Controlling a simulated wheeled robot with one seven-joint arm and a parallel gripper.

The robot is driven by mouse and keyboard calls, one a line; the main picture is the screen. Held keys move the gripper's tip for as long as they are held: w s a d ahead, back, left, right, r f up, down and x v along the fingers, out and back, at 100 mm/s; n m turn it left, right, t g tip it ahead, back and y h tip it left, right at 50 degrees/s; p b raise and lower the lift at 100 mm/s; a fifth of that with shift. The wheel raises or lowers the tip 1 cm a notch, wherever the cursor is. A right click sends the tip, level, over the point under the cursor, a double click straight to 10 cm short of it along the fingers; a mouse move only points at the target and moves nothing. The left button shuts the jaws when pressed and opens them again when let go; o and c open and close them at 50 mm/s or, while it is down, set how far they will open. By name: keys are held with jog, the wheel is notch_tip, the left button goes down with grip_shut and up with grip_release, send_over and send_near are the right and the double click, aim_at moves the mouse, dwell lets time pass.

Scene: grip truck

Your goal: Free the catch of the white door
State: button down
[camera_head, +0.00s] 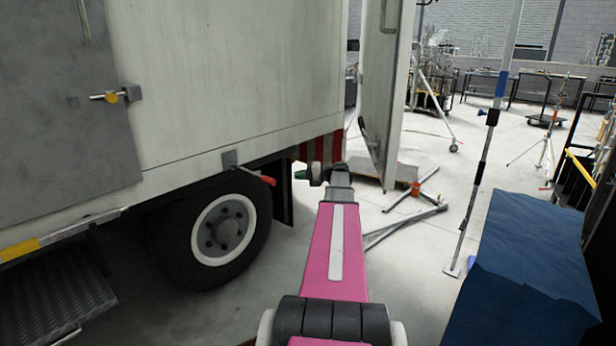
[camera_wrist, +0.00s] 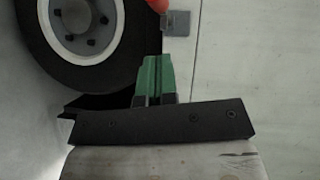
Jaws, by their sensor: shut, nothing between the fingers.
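The white door (camera_head: 384,85) stands swung out at the truck's rear corner in the head view. A catch with a grey plate (camera_head: 230,159) and a red-ended lever (camera_head: 262,178) sits on the lower edge of the truck's white side, above the wheel. In the wrist view the red lever end (camera_wrist: 159,5) and the grey plate (camera_wrist: 176,22) show at the top. My gripper (camera_head: 301,174) is to the right of the lever in the head view. Its green fingers (camera_wrist: 152,75) are shut and empty, pointing towards the red end, with a gap between.
The truck wheel (camera_head: 215,235) is below the catch. A grey side door (camera_head: 60,110) with a yellow-ended latch (camera_head: 112,97) is at the left. A blue-covered block (camera_head: 530,265) and a pole stand (camera_head: 486,140) are at the right. Metal legs (camera_head: 405,220) lie on the floor behind my arm.

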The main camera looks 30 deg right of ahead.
jog(key=w+a+f, duration=0.1)
jog(key=a, duration=0.5)
jog(key=shift+w+a, duration=0.2)
jog(key=shift+a, duration=0.1)
jog(key=shift+f, duration=0.15)
